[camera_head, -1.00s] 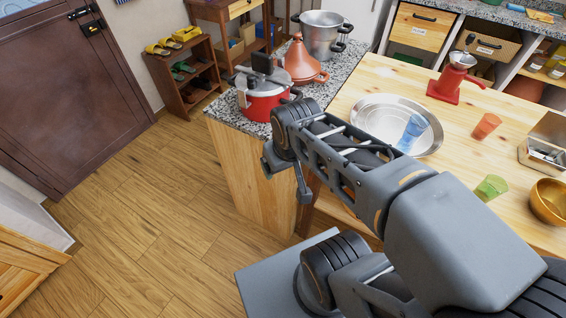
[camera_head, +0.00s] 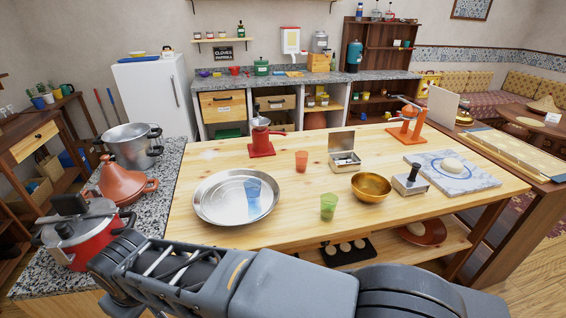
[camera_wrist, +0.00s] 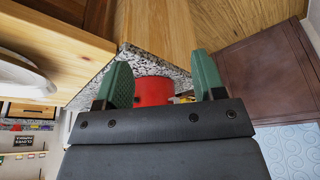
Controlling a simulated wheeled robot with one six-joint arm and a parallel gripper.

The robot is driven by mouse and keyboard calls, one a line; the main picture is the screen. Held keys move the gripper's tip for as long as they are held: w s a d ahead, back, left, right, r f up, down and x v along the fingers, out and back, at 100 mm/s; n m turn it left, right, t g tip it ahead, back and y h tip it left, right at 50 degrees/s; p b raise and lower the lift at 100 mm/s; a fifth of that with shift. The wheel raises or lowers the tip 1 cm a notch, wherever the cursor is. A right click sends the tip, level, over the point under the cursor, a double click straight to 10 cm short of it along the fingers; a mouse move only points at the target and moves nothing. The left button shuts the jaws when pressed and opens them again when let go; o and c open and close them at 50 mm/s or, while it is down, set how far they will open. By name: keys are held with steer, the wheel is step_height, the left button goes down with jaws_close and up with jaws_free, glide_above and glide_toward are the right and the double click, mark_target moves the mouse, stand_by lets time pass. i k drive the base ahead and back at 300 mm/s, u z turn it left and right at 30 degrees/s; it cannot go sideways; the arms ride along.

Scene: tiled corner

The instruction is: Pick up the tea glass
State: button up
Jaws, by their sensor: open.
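Three small glasses stand around the wooden table (camera_head: 310,232) in the head view: a blue glass (camera_head: 253,188) on the round metal tray (camera_head: 212,212), an orange glass (camera_head: 301,161) behind, and a green glass (camera_head: 328,206) nearest the front edge. The pictures do not show which one is the tea glass. My gripper (camera_wrist: 160,60) shows in the wrist view with its two green fingers apart and nothing between them. It is out of sight in the head view, where my arm lies along the bottom.
A red pot (camera_head: 88,237), an orange tagine (camera_head: 122,180) and a steel pot (camera_head: 130,145) crowd the granite counter at left. A brass bowl (camera_head: 371,187), an open metal box (camera_head: 345,161) and a red grinder (camera_head: 261,138) stand on the table.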

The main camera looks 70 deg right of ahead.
mark_target(301, 163)
steer(key=u, duration=1.15)
steer(key=k, duration=1.1)
steer(key=z, duration=1.55)
